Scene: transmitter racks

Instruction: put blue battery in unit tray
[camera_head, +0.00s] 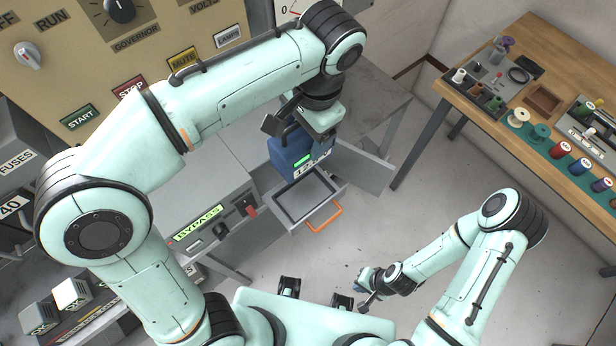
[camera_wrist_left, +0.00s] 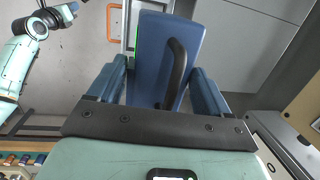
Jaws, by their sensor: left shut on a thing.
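The blue battery (camera_head: 289,152) has a black handle and a white "12" label. My left gripper (camera_head: 303,128) is shut on it from above and holds it over the back part of the unit tray (camera_head: 288,205). The tray is a grey pulled-out drawer with an orange handle. In the left wrist view, the battery (camera_wrist_left: 150,45) sits between the two fingers of the left gripper (camera_wrist_left: 157,88), handle towards the camera. Whether the battery touches the tray cannot be told. My right gripper (camera_head: 368,287) is low at the front, away from the tray; its fingers are too small to read.
An open grey door panel (camera_head: 362,172) stands right of the tray. The bypass unit (camera_head: 205,222), with a red switch, is to its left. A wooden workbench (camera_head: 500,112) with spools and tools is at the right. The floor (camera_head: 400,240) between is clear.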

